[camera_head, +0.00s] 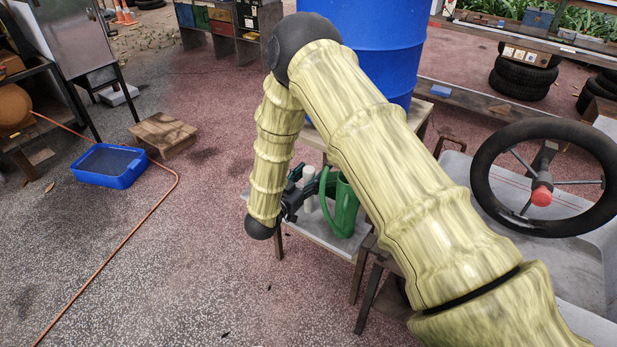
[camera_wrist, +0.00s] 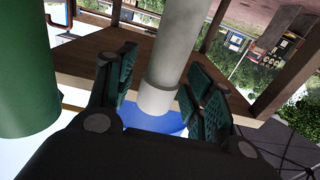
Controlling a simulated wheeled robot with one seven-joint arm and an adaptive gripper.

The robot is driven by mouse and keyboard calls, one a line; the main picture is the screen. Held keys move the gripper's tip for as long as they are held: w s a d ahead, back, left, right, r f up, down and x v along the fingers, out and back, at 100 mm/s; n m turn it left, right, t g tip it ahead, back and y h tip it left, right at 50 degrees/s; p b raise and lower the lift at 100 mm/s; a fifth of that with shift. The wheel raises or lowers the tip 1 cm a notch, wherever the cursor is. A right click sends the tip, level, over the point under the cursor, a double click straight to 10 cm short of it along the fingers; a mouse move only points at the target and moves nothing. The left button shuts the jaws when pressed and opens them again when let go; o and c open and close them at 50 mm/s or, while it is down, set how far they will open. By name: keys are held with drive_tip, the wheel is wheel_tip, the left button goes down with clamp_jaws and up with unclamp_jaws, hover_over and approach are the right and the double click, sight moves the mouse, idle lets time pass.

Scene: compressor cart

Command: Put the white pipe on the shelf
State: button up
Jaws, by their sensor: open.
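The white pipe (camera_wrist: 172,55) is between the two green-padded fingers of my gripper (camera_wrist: 160,95) in the wrist view. The fingers are open, and I see a gap on the left side of the pipe; contact on the right is unclear. In the head view my gripper (camera_head: 292,196) is beside the pipe (camera_head: 308,186), which stands upright over a low grey-topped stand (camera_head: 325,238). My arm hides part of this area. Which surface is the task's shelf is unclear; a wooden shelf (camera_head: 450,99) runs behind on the right.
A green jug (camera_head: 346,208) stands close to the right of the pipe; green also fills the wrist view's left (camera_wrist: 25,75). A blue drum (camera_head: 375,40) is behind. A steering wheel (camera_head: 480,150) is at right. Open floor lies left, with a blue tray (camera_head: 108,180) and orange hose.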

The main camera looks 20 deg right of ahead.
drive_tip(key=shift+r, duration=0.2)
drive_tip(key=b+v, duration=0.1)
drive_tip(key=v, duration=1.1)
